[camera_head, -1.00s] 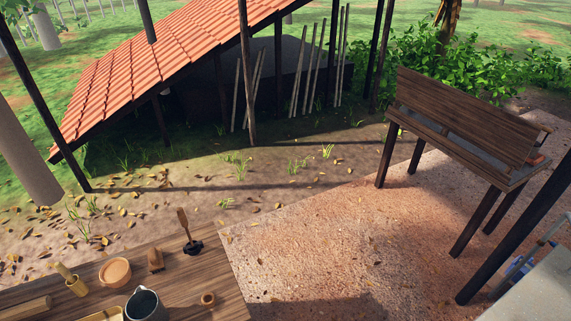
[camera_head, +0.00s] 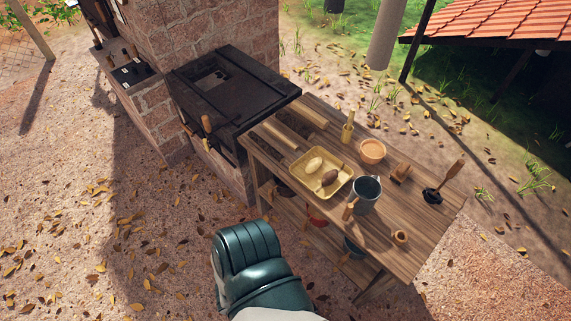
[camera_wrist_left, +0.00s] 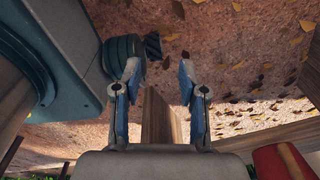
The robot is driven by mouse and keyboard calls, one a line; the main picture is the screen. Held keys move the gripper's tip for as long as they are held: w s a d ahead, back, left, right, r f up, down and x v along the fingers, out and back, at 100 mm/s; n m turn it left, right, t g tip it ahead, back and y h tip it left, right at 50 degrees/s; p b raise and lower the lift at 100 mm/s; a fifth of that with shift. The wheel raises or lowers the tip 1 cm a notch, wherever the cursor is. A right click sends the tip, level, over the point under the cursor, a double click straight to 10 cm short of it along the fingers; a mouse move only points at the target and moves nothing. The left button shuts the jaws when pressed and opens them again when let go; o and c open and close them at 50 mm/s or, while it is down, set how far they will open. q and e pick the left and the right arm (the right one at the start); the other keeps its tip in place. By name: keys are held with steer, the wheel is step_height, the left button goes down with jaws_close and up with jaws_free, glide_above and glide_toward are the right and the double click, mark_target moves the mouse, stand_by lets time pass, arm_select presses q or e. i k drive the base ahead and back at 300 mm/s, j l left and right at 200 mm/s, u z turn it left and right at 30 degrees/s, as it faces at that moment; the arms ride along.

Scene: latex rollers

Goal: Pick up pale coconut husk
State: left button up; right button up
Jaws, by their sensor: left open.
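The pale coconut husk (camera_head: 314,165) looks like a pale oval piece in a yellow tray (camera_head: 298,181) on the wooden table. A darker brown piece (camera_head: 329,178) lies beside it in the tray. My left gripper (camera_wrist_left: 158,72) shows in the left wrist view, its two fingers apart with nothing between them. A wooden beam or leg and leaf-strewn ground show behind the fingers. The husk does not show in that view. The head view does not show the left gripper's fingers, so its distance from the husk is unclear. My right gripper is in neither view.
On the table (camera_head: 412,240) stand a grey metal mug (camera_head: 366,194) close right of the tray, an orange-brown bowl (camera_head: 372,151) and several wooden tools. A dark stove top (camera_head: 235,90) adjoins the table's left end. A red object (camera_wrist_left: 283,162) shows low in the wrist view.

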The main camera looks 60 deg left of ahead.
mark_target(313, 165)
steer(key=u, duration=1.85)
